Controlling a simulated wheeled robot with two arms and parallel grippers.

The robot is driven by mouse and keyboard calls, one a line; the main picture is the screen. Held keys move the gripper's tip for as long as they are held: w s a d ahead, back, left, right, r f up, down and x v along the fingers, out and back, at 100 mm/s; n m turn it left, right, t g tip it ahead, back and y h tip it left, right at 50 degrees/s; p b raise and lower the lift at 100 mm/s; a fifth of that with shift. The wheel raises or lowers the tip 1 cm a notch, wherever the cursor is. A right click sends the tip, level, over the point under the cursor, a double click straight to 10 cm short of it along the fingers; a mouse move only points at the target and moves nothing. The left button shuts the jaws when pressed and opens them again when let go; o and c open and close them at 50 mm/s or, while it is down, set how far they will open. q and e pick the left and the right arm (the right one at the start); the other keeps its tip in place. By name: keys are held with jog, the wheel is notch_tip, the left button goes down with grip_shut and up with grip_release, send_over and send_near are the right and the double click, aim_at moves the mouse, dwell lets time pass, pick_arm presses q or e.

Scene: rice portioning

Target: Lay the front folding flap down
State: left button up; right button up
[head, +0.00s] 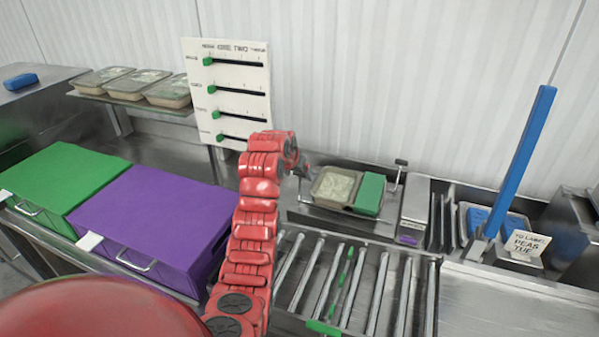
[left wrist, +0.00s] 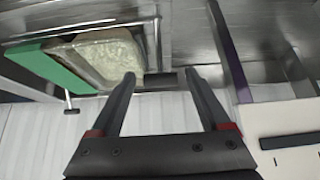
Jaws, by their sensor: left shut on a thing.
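A clear tray of rice (head: 335,187) sits in a metal holder right of my left gripper, beside a green block (head: 370,194). The left wrist view also shows the rice tray (left wrist: 108,56) and green block (left wrist: 50,65), close to my fingertips. My left gripper (head: 303,172) is at the holder's left end in the head view. In the left wrist view, its two dark fingers (left wrist: 161,78) stand on either side of a grey strip (left wrist: 162,84), which seems to be the front folding flap. Its fold and angle are hard to tell. My right gripper is not in view.
Metal rollers (head: 345,280) lie in front of the holder. Green (head: 60,185) and purple (head: 150,225) boxes stand at left. Rice trays (head: 130,83) rest on a shelf behind, beside a white slider panel (head: 228,92). A tall blue bar (head: 520,155) rises at right.

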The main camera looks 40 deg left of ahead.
pick_arm(q)
jog(key=shift+s+d, duration=0.15)
jog(key=shift+s, duration=0.55)
jog(key=shift+s+d+f, duration=0.1)
jog(key=shift+s+f, duration=0.1)
jog(key=shift+s, duration=0.1)
jog(key=shift+c, duration=0.3)
jog(key=shift+s+d+f, duration=0.1)
jog(key=shift+s+f, duration=0.1)
jog(key=shift+s, duration=0.4)
jog(key=c, duration=0.8)
jog(key=shift+o, duration=0.2)
jog(key=s, duration=0.1)
jog(key=s+f, duration=0.1)
jog(key=b, duration=0.1)
jog(key=shift+s+d+f, duration=0.15)
jog(key=shift+s+d, duration=0.2)
jog(key=shift+s, duration=0.05)
